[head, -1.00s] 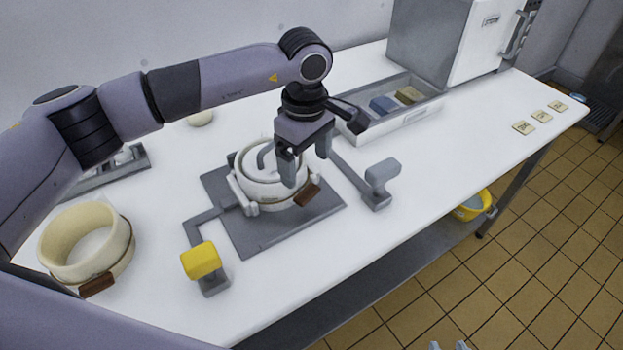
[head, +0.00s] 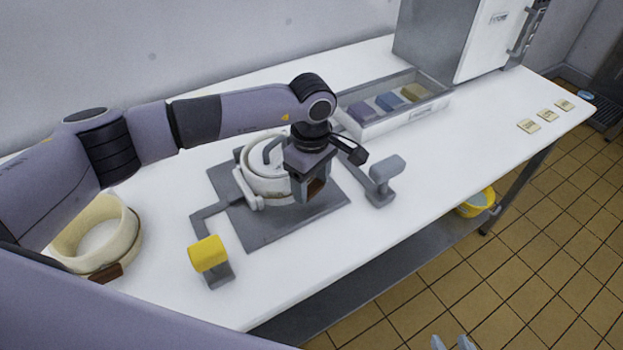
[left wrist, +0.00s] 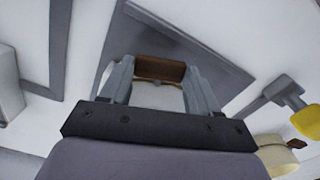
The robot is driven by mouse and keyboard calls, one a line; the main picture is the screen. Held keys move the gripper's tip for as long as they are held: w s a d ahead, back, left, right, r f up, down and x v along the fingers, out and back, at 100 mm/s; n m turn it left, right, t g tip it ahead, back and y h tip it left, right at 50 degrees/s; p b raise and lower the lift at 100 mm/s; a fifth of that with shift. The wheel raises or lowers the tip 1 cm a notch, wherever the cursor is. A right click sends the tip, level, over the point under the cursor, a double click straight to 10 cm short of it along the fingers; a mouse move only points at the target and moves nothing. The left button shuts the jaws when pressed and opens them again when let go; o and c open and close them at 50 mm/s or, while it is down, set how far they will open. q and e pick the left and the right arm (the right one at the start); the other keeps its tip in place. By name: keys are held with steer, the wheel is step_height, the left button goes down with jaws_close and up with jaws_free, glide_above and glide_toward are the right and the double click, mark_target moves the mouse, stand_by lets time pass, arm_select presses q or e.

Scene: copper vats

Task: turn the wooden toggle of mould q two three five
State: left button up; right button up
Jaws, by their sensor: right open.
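A round cream mould (head: 262,180) with a pale inner ring sits on a grey plate on the white table. Its brown wooden toggle (head: 316,188) is at the near right side, partly covered by my left gripper (head: 309,198). In the left wrist view, the toggle (left wrist: 160,69) lies between the two fingertips of my left gripper (left wrist: 160,75); I cannot tell whether they press on it. A second cream ring mould (head: 133,235) with a brown toggle (head: 107,272) stands at the left. No mould number is readable. My right gripper (head: 451,343) shows only its fingertips, apart and empty, at the bottom edge.
A yellow-topped post (head: 207,254) and a grey-topped post (head: 383,172) flank the grey plate (head: 258,232). A tray (head: 378,127) with coloured blocks lies behind, near a grey-white cabinet (head: 487,40). Several small tiles (head: 529,126) lie at the right. The table's front right is clear.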

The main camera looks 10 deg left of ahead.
arm_select(q)
steer(key=shift+f+b, duration=0.15)
steer(key=shift+b, duration=0.25)
steer(key=g+b, duration=0.1)
steer(key=b, duration=0.2)
steer(key=g+y+b, duration=0.1)
steer(key=g+b, duration=0.1)
steer(key=b, duration=0.1)
steer(key=shift+w+d+f+y, duration=0.2)
steer(key=shift+w+y, duration=0.1)
steer(key=shift+w, duration=0.1)
steer(key=g+b, duration=0.1)
steer(key=b, duration=0.2)
steer(key=shift+w+g+y, duration=0.15)
steer(key=shift+g+y, duration=0.15)
steer(key=shift+y, duration=0.1)
steer(key=shift+r+b, duration=0.1)
steer(key=shift+b, duration=0.5)
steer(key=shift+d+r, duration=0.1)
steer(key=o, duration=1.1)
steer(key=shift+c, duration=0.2)
